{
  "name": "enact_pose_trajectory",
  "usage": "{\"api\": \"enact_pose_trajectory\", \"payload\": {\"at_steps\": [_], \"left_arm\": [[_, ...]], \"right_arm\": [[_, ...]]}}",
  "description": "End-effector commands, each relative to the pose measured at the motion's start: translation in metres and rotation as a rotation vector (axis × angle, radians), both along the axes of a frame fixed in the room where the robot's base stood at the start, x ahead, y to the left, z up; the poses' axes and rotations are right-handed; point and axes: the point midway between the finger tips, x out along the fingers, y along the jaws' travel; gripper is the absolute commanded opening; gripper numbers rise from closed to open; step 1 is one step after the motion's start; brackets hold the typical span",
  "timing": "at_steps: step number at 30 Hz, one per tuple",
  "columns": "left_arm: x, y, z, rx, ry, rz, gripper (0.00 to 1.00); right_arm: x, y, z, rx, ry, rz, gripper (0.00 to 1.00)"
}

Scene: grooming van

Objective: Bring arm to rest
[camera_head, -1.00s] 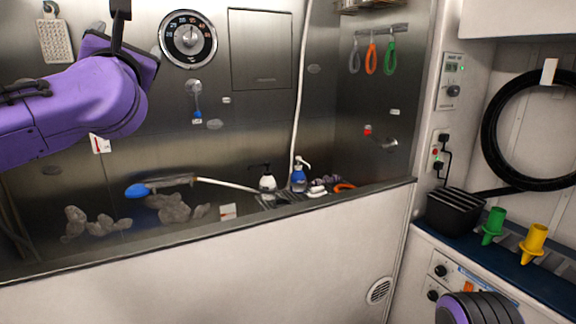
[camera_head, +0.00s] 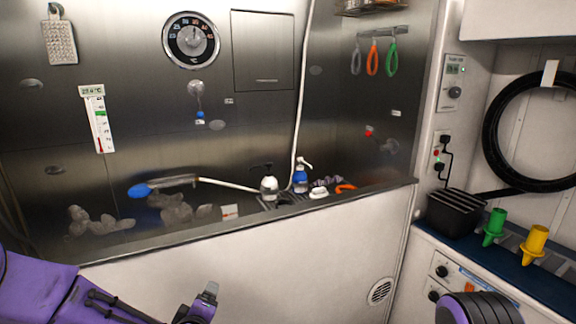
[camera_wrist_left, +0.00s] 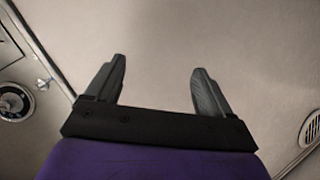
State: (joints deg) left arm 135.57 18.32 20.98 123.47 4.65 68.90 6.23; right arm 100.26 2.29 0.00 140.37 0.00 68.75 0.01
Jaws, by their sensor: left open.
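My left arm, purple, comes in low at the left of the head view. Its gripper (camera_head: 205,295) is at the bottom edge, in front of the tub's white front panel (camera_head: 270,255). In the left wrist view the two dark fingers of the left gripper (camera_wrist_left: 158,75) stand wide apart with nothing between them, facing a plain pale surface. Part of my right arm shows at the bottom right of the head view; its gripper is out of view.
The steel tub's rim (camera_head: 250,228) runs behind the left gripper. A blue-headed sprayer (camera_head: 140,190), a blue pump bottle (camera_head: 300,180) and a white one (camera_head: 269,187) are in the tub area. A counter at right holds a black bin (camera_head: 455,213), a green cone (camera_head: 494,226) and a yellow cone (camera_head: 535,243).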

Motion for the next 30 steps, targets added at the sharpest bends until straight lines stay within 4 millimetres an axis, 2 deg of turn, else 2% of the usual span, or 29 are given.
{"api": "enact_pose_trajectory", "payload": {"at_steps": [1,3,5,6,8,9,11,12,15,18,22,30], "left_arm": [[-0.021,0.004,-0.034,0.058,0.078,-0.025,0.82],[-0.054,0.012,-0.076,0.138,0.185,-0.065,0.82],[-0.085,0.021,-0.109,0.201,0.28,-0.097,0.82],[-0.107,0.027,-0.129,0.241,0.342,-0.121,0.82],[-0.143,0.038,-0.157,0.296,0.439,-0.154,0.82],[-0.168,0.045,-0.174,0.329,0.503,-0.177,0.82],[-0.207,0.057,-0.195,0.374,0.601,-0.207,0.82],[-0.233,0.065,-0.207,0.399,0.665,-0.225,0.82],[-0.29,0.083,-0.228,0.456,0.805,-0.266,0.82],[-0.33,0.095,-0.242,0.494,0.901,-0.297,0.82],[-0.352,0.103,-0.251,0.497,0.954,-0.32,0.82],[-0.353,0.102,-0.252,0.494,0.956,-0.319,0.82]], "right_arm": [[0.0,0.0,0.0,0.0,0.0,0.0,0.43],[0.0,0.0,0.0,0.0,0.0,0.0,0.43],[0.0,0.0,0.0,0.0,0.0,0.0,0.43],[0.0,0.0,0.0,0.0,0.0,0.0,0.43],[0.0,0.0,0.0,0.0,0.0,0.0,0.43],[0.0,0.0,0.0,0.0,0.0,0.0,0.43],[0.0,0.0,0.0,0.0,0.0,0.0,0.43],[0.0,0.0,0.0,0.0,0.0,0.0,0.43],[0.0,0.0,0.0,0.0,0.0,0.0,0.43],[0.0,0.0,0.0,0.0,0.0,0.0,0.43],[0.0,0.0,0.0,0.0,0.0,0.0,0.43],[0.0,0.0,0.0,0.0,0.0,0.0,0.43]]}}
